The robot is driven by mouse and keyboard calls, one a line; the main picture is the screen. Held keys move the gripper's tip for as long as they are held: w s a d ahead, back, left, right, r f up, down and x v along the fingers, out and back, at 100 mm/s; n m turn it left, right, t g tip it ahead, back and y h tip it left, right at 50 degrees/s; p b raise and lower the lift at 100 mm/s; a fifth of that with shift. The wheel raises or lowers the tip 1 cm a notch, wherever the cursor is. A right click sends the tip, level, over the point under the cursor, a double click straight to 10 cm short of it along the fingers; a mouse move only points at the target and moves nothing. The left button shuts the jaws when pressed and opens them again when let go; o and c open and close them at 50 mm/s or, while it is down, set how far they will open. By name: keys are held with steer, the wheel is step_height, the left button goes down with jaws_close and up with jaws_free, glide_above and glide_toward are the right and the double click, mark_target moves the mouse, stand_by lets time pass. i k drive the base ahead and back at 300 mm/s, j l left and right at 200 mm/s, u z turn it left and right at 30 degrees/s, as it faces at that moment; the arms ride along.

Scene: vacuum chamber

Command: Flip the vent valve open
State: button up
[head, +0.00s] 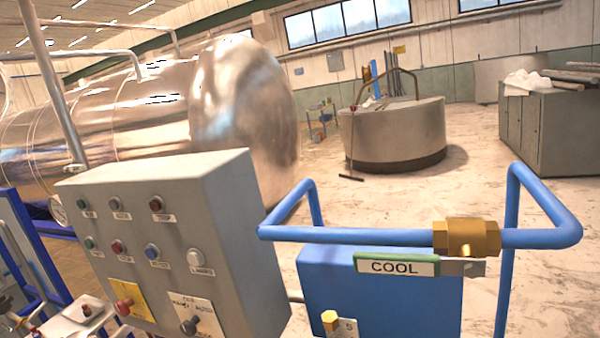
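No valve marked as a vent shows in this view. A brass valve body (467,238) sits on a blue pipe (350,236) at the right. Its flat lever has a green grip (397,263) with a white label reading "COOL". The lever points left, roughly along the pipe and just below it. My gripper is not in view, so its state and its place relative to the valve are hidden.
A grey control box (165,240) with several buttons stands at the lower left. A blue panel (370,300) with a brass-coloured knob (330,320) is below the pipe. Open floor lies between.

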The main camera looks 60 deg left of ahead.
mark_target(81, 167)
steer(key=k+l+u, duration=0.1)
steer(key=u, duration=2.55)
steer(key=i+j, duration=0.7)
steer(key=i, duration=0.25)
steer(key=i+j, duration=0.35)
steer(key=i+j+u, duration=0.1)
steer(key=i+j, duration=0.2)
steer(key=i, duration=0.3)
